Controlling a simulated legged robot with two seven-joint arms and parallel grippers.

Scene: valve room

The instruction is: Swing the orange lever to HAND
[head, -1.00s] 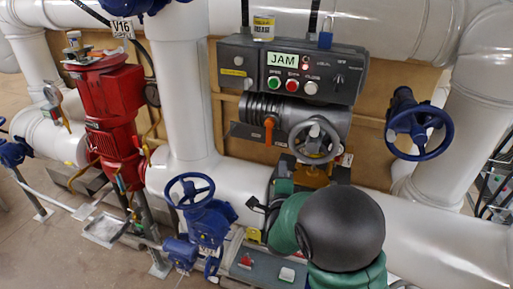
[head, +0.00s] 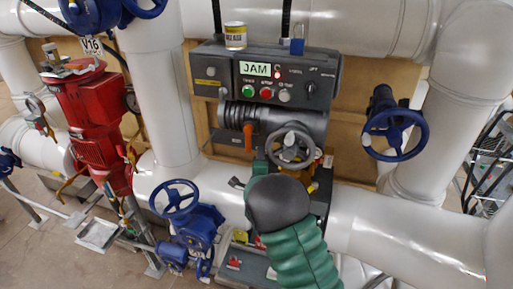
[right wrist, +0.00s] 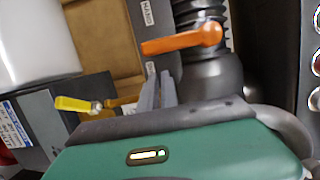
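The orange lever (head: 251,134) hangs below the grey drive cylinder under the control box in the head view. In the right wrist view the orange lever (right wrist: 182,39) extends leftward from its pivot, next to a plate (right wrist: 148,30) with a HAND label at its upper end and another label lower down. My right gripper (right wrist: 162,78) has two grey fingers close together, with nothing visible between them. Its tips lie just below the lever in that picture, apart from it. In the head view my green and black right arm hides most of the gripper. My left gripper is out of view.
The control box (head: 207,72) displays JAM, with a red light lit. A grey handwheel (head: 290,147) is right of the lever. A yellow-handled lever (right wrist: 76,104) is left of my fingers. Blue handwheels (head: 174,197) and (head: 393,133), a red pump (head: 88,110) and white pipes surround the area.

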